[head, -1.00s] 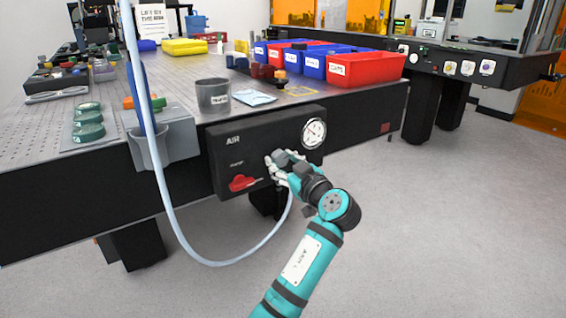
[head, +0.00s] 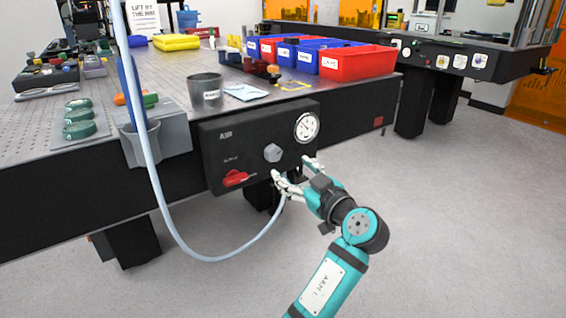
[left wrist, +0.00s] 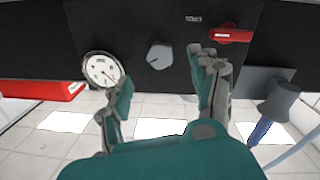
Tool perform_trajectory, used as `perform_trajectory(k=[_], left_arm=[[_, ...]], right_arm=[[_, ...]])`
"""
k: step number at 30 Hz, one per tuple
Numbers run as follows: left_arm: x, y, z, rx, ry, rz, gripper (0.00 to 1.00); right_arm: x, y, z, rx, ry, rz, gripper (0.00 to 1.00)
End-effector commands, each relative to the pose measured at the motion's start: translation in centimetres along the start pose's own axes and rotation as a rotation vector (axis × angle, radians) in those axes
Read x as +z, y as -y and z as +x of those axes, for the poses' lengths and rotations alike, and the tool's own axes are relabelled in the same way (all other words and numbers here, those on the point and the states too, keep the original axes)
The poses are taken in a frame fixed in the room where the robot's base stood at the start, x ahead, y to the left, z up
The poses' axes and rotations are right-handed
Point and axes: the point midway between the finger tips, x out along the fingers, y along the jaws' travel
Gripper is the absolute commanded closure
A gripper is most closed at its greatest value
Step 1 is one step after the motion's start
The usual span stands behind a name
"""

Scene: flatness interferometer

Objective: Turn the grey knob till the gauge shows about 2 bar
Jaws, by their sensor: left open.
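The grey knob (head: 273,153) sits on the front of the black AIR panel (head: 215,165), between the red lever (head: 236,178) and the round white gauge (head: 306,127). The knob also shows in the left wrist view (left wrist: 159,56), with the gauge (left wrist: 103,70) to its left. The gauge needle is too small to read surely. My left gripper (head: 296,170) is open and empty, just below and in front of the knob, apart from it. In the left wrist view its fingers (left wrist: 168,85) stand spread, with the knob beyond the gap. My right gripper is not in view.
A pale hose (head: 190,248) loops down in front of the table to beneath the panel. A grey cup (head: 206,91) and red and blue bins (head: 358,63) stand on the table above. The floor (head: 450,220) to the right is clear.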

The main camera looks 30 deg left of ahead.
Motion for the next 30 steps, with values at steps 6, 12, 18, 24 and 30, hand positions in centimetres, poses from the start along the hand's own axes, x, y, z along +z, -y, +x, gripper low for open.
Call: perform_trajectory(k=[6,12,18,24,30], left_arm=[[0.0,0.0,-3.0,0.0,0.001,0.0,0.38],[0.0,0.0,-3.6,0.0,0.0,0.0,0.38],[0.0,0.0,-3.6,0.0,-0.001,0.0,0.38],[0.0,0.0,-3.6,0.001,0.0,0.001,0.38],[5.0,1.5,-3.2,0.123,0.126,0.148,0.38]], right_arm=[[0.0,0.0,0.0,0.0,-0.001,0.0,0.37],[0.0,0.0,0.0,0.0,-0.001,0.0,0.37],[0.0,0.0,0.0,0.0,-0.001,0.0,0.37],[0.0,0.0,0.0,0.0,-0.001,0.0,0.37],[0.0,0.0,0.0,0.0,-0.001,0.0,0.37]])
